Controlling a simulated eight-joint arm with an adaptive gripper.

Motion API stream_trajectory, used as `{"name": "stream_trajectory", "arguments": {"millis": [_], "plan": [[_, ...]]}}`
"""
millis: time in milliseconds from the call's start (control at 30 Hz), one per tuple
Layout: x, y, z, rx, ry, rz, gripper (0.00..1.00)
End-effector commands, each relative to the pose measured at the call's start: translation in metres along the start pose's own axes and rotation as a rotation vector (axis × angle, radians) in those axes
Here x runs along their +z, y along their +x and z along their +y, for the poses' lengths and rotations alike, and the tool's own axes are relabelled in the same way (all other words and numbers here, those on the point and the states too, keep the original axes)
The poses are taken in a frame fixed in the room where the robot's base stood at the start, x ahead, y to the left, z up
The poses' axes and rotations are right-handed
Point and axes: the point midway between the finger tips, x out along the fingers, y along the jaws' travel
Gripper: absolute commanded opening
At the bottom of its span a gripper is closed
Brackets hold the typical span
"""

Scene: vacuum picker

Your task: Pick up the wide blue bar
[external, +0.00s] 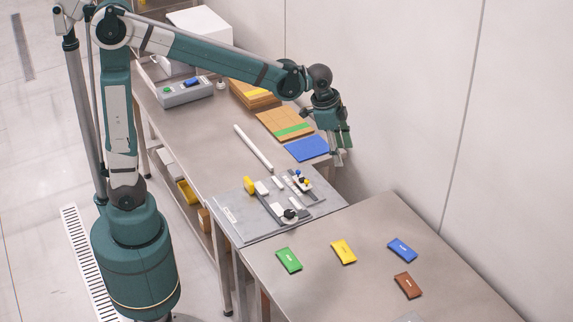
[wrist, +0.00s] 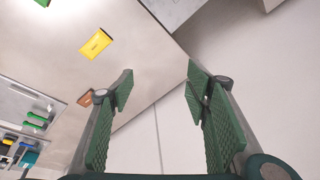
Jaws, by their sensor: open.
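The blue bar (external: 402,249) lies flat on the near metal table, toward its right side and close to the wall. I cannot make it out in the wrist view. My gripper (external: 343,155) is up beside the wall, above the far table's right edge and well apart from the blue bar. In the wrist view my gripper (wrist: 158,78) shows two green padded fingers spread wide with nothing between them.
Green (external: 289,260), yellow (external: 344,251) and brown (external: 407,285) bars lie near the blue one; the yellow bar (wrist: 96,43) also shows in the wrist view. A grey fixture board (external: 240,222) and a blue sheet (external: 307,148) lie on the far table.

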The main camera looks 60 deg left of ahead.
Motion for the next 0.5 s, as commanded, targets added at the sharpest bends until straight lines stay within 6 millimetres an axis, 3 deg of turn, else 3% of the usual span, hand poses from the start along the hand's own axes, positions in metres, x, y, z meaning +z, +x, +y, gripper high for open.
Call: {"name": "stream_trajectory", "arguments": {"millis": [500], "plan": [[-0.091,0.06,0.029,0.063,0.205,-0.068,0.48]]}}
